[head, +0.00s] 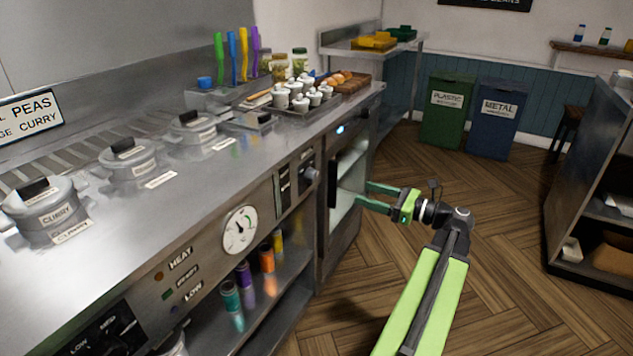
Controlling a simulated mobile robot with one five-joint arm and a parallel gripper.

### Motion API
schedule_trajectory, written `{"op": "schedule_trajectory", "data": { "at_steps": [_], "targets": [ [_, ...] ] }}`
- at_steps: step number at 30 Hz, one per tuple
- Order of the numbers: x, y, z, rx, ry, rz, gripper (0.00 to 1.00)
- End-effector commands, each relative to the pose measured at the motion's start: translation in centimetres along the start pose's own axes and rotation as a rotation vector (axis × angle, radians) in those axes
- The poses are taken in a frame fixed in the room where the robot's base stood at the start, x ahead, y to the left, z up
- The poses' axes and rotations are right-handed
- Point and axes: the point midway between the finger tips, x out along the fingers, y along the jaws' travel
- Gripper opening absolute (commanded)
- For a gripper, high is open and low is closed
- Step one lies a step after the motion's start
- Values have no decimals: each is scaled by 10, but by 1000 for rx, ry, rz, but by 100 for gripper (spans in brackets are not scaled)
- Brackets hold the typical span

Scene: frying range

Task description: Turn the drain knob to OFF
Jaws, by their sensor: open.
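A dark round knob (310,175) sits on the steel front panel, right of the dial gauge. The small labels beside it are too small to read, so I cannot tell if it is the drain knob or which way it points. Another dark knob (105,338), with LOW and MED marks around it, is at the lower left, cut by the picture's edge. My gripper (364,195) is open and empty. Its two green fingers point left towards the counter front, to the right of the round knob and apart from it, in front of the lit opening.
A dial gauge (240,231) is left of the round knob. A dark vertical handle (333,181) stands between knob and gripper. Lidded pots (130,160) and a tray of small jars (300,97) stand on the counter (215,180). The wooden floor (450,180) is mostly clear; a shelf unit (590,190) stands right.

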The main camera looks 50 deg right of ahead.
Motion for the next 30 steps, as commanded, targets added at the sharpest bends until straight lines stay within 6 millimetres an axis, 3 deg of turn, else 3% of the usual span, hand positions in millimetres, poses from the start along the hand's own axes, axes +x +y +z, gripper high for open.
{"op": "schedule_trajectory", "data": {
  "at_steps": [18,24,30],
  "targets": [
    [138,-3,-1,-2,2,-3,61],
    [160,-4,-1,-3,2,-6,61],
    [163,-4,-1,-3,2,-7,61]
  ]
}}
